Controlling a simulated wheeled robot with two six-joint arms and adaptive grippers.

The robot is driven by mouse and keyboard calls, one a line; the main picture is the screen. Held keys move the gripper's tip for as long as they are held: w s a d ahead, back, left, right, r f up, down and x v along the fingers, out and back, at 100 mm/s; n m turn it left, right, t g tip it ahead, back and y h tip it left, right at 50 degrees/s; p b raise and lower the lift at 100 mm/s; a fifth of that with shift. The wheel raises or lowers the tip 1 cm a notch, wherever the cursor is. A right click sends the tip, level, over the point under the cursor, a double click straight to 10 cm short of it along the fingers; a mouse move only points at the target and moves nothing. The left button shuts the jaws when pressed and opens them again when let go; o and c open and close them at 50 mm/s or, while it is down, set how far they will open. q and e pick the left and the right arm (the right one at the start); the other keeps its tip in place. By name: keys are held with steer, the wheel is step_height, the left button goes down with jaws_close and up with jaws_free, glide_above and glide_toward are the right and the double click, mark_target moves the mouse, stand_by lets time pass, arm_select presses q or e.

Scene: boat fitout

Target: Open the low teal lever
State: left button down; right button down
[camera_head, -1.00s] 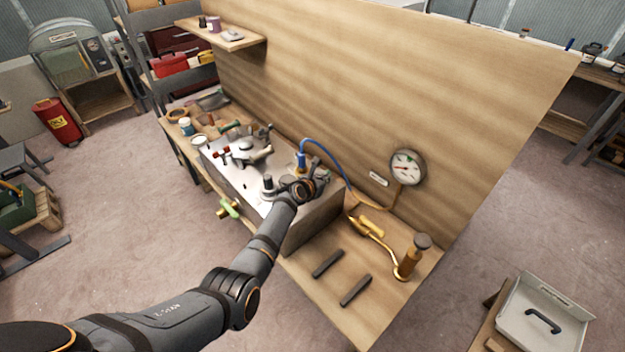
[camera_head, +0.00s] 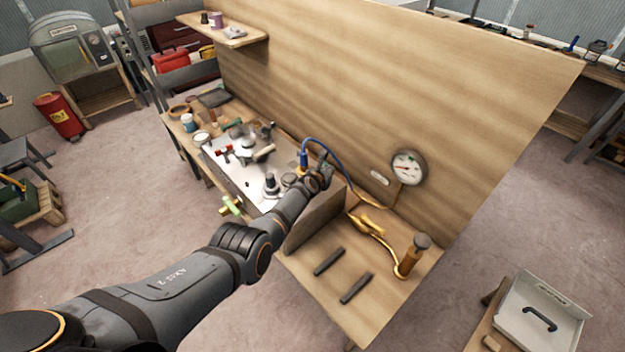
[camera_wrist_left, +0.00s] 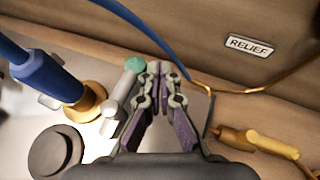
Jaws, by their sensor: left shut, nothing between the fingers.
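In the left wrist view a pale grey lever with a teal end (camera_wrist_left: 134,65) stands just left of my left gripper (camera_wrist_left: 158,72). The fingertips are together with nothing between them, close to the lever; I cannot tell whether they touch it. In the head view my left gripper (camera_head: 326,163) is at the far right part of the metal-topped box (camera_head: 225,172), near the backboard, and my wrist hides the lever. A light green handle on a brass valve (camera_head: 231,206) sits low at the bench's front edge. My right gripper is not in view.
A blue hose with a brass-based fitting (camera_wrist_left: 86,104) rises left of the lever, beside a black round knob (camera_wrist_left: 55,150). A RELIEF label (camera_wrist_left: 250,46) is on the backboard.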

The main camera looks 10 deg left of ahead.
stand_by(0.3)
arm_select(q)
steer(key=shift+s, duration=0.1)
stand_by(0.3)
steer(key=shift+s+a+r, duration=0.1)
steer(key=shift+s+r, duration=0.1)
steer(key=shift+s, duration=0.15)
steer(key=s+a, duration=0.1)
steer(key=s, duration=0.7)
steer(key=s+a, duration=0.1)
steer(key=s, duration=0.2)
steer(key=shift+s+a+r, duration=0.1)
steer(key=shift+s+a, duration=0.2)
steer(key=shift+s, duration=0.1)
